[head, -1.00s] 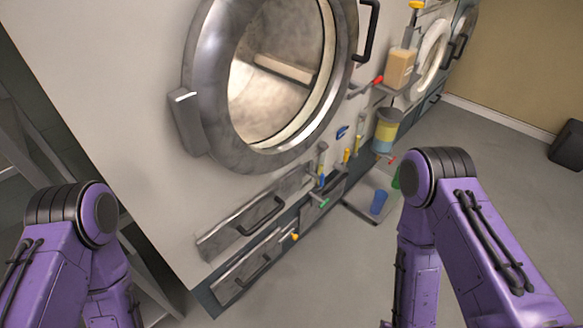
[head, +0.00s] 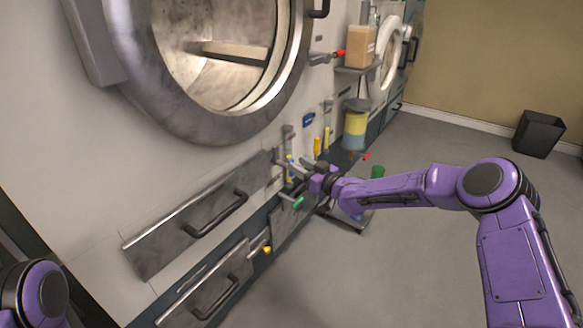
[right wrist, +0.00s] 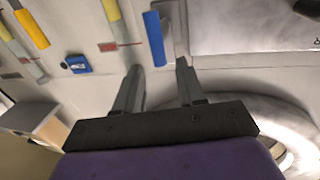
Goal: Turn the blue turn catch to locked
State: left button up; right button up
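The blue turn catch appears to be the blue bar-shaped handle (right wrist: 154,38) in the right wrist view, standing roughly upright there beside a metal panel. In the head view it shows as a small blue piece (head: 289,170) on the machine front, partly covered by my right gripper (head: 302,171). In the right wrist view my right gripper (right wrist: 158,66) is open and empty. The catch lies just beyond the gap between its fingertips; contact cannot be judged. My left gripper is out of view.
A small blue box-like fitting (right wrist: 77,64) and yellow handles (right wrist: 32,29) sit nearby. Drawers with dark handles (head: 216,214) are left of the gripper, below the round door (head: 205,128). A green handle (head: 298,202) is just below.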

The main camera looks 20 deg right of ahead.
aim_at(291, 177)
jog(key=x, duration=0.4)
jog(key=shift+w+a+b, duration=0.1)
jog(key=shift+b, duration=0.3)
grip_shut()
